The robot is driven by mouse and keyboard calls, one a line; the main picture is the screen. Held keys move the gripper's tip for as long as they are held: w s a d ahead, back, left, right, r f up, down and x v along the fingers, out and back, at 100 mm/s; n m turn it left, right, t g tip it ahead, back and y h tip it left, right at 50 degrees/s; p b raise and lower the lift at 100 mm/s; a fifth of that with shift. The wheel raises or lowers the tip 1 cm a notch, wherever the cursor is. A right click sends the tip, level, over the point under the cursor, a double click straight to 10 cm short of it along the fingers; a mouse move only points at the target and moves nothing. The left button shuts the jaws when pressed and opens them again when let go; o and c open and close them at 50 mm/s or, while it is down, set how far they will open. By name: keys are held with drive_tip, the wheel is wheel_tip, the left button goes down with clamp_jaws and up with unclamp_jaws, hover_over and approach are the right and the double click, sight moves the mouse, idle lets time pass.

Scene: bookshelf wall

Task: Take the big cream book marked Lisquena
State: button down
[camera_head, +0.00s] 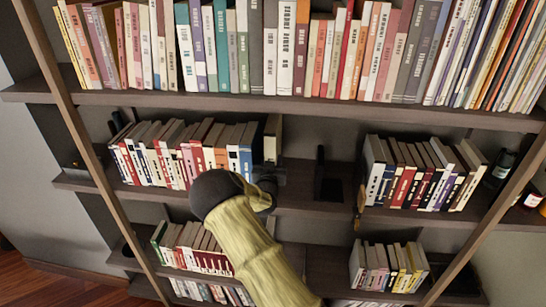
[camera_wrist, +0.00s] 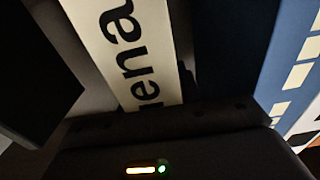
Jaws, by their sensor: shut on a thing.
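The big cream book (camera_head: 272,136) stands upright at the right end of the left row on the middle shelf. In the wrist view its cream spine (camera_wrist: 128,40) shows large black letters ending in "ena"; the rest of the word is out of frame or hidden. My gripper (camera_head: 268,172) is at the lower part of this spine, shut on the book. In the wrist view a dark finger shows left of the spine. The book's lower end is hidden by my gripper in the head view.
The upper shelf (camera_head: 300,106) runs close above.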

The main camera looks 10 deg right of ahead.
drive_tip(key=shift+r, duration=0.4)
